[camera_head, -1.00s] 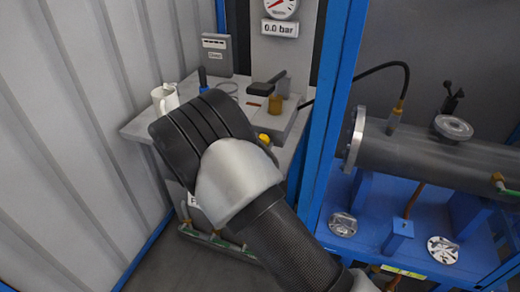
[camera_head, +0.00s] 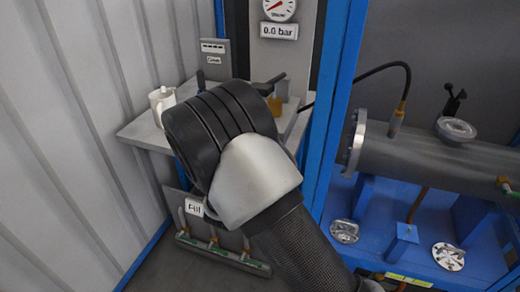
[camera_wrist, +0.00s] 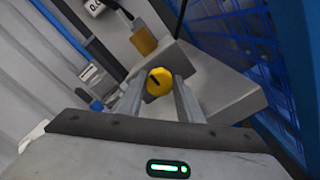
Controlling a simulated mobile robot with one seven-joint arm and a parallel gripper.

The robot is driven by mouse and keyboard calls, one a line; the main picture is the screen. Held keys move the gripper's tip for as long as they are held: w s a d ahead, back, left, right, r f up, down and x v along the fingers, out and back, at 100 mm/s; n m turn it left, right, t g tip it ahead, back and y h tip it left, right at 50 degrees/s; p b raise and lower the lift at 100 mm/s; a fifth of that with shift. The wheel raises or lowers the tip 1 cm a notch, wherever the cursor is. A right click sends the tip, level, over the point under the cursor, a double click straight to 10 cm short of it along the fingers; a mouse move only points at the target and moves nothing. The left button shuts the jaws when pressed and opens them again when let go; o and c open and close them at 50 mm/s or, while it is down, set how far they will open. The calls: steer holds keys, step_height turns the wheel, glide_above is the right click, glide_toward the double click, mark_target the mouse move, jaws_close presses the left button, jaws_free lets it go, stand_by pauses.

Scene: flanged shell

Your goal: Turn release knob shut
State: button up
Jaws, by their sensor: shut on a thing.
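The release knob (camera_wrist: 158,83) is a yellow round knob with a dark mark on its face. In the wrist view it sits between the two finger ends, on the side of a grey block (camera_wrist: 228,95). My gripper (camera_wrist: 159,88) is shut on the knob, one finger on each side. In the head view my dark wrist and arm cover the knob and the fingers.
A brass part (camera_wrist: 143,41) is just beyond the knob. A white mug (camera_head: 162,103) stands on the grey bench (camera_head: 146,132). A gauge (camera_head: 279,8) reading 0.0 bar is above. A blue frame post (camera_head: 334,100) stands close on the right.

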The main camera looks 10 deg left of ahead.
steer(key=o, duration=1.1)
steer(key=shift+s, duration=0.1)
steer(key=shift+c, duration=0.2)
steer(key=shift+f, duration=0.1)
steer(key=shift+d+p, duration=0.1)
steer(key=shift+p, duration=0.2)
